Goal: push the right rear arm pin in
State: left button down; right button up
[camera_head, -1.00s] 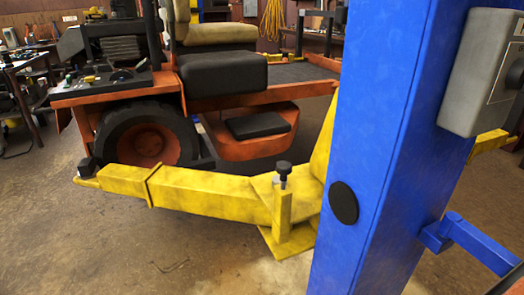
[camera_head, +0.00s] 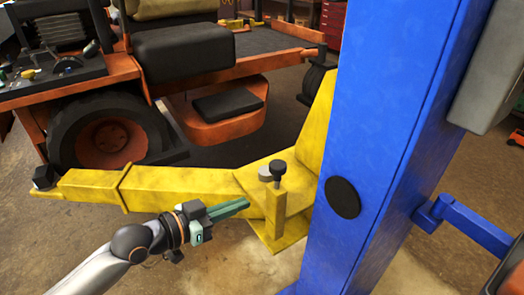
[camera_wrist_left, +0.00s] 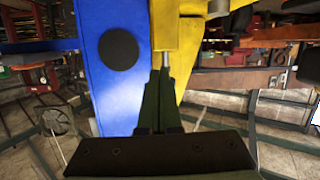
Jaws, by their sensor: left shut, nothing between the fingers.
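The right rear arm pin (camera_head: 279,168) has a black knob on a short shaft and stands above the yellow post at the inner end of the yellow lift arm (camera_head: 165,187). My left gripper (camera_head: 247,203) comes in from the lower left, its greenish fingers shut and empty. In the head view its tips are just left of the yellow post (camera_head: 275,215), below the knob. In the left wrist view the shut fingers (camera_wrist_left: 164,75) point at a thin grey rod (camera_wrist_left: 166,58) under a yellow block (camera_wrist_left: 165,30). Whether they touch it I cannot tell. My right gripper is out of view.
The blue lift column (camera_head: 385,130) with a black disc (camera_head: 342,198) stands right of the pin. An orange mower (camera_head: 215,110) with a black wheel (camera_head: 110,140) is behind the arm. A blue bar (camera_head: 475,233) juts out at right. Floor in front is open.

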pick_arm(q)
notch_tip(320, 180, up, 12)
jog(key=w+a+m+g+h+p, duration=0.1)
jog(key=m, duration=0.1)
jog(key=shift+a+r, duration=0.2)
jog(key=shift+a, duration=0.15)
pick_arm(e)
jog(key=shift+s+d+r, duration=0.2)
jog(key=shift+d+r, duration=0.15)
jog(key=shift+r, duration=0.35)
pick_arm(q)
jog(key=shift+w+p, duration=0.15)
jog(key=shift+p, duration=0.15)
jog(key=p, duration=0.2)
send_over(278, 171)
jog(key=a, duration=0.2)
jog(key=f, duration=0.2)
jog(key=shift+a+f, duration=0.1)
jog(key=shift+f, duration=2)
pick_arm(e)
jog(key=shift+r, duration=0.85)
